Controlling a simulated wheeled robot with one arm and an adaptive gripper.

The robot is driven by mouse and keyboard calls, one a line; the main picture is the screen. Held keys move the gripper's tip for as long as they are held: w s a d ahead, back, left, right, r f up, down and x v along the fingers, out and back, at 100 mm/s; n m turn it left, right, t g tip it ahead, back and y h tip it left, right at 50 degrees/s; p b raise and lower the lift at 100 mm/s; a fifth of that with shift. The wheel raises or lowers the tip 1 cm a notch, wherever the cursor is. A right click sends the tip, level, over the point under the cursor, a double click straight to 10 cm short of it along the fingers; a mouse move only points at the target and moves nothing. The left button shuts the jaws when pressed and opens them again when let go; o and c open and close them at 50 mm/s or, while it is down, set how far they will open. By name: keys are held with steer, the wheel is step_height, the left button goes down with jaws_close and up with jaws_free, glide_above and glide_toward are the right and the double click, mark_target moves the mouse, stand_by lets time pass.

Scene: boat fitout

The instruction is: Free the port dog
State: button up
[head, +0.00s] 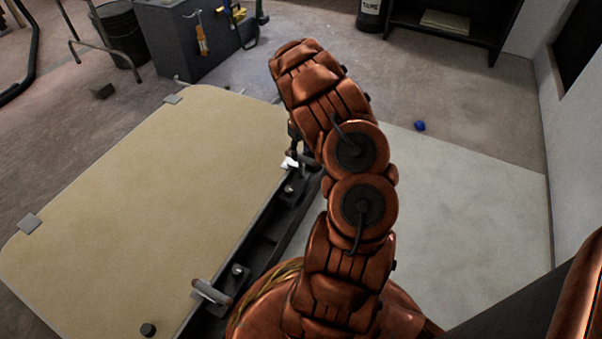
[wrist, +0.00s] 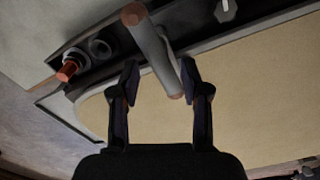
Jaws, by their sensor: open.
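A beige hatch panel (head: 150,190) lies flat with a dark frame (head: 262,240) along its right side. One grey dog handle (head: 212,292) sits on the near part of that edge. Another handle, with my gripper (head: 292,150) over it, is mostly hidden by my arm in the head view. In the wrist view, a grey bar handle (wrist: 155,52) with brownish ends runs between the fingertips of my open gripper (wrist: 159,75). I cannot tell whether a finger touches it. Which dog is the port one is not marked.
An orange-red plug (wrist: 68,70) and a dark ring (wrist: 100,48) sit on the frame beside the handle. Grey clips (head: 29,224) sit on the panel's left edge. A dark grey cabinet (head: 180,45) stands behind. The floor at right is open, with a small blue object (head: 420,126).

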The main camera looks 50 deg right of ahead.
mark_target(301, 166)
step_height(301, 166, down, 8)
steer(key=b, duration=0.3)
steer(key=shift+f+b, duration=0.25)
steer(key=shift+b, duration=0.1)
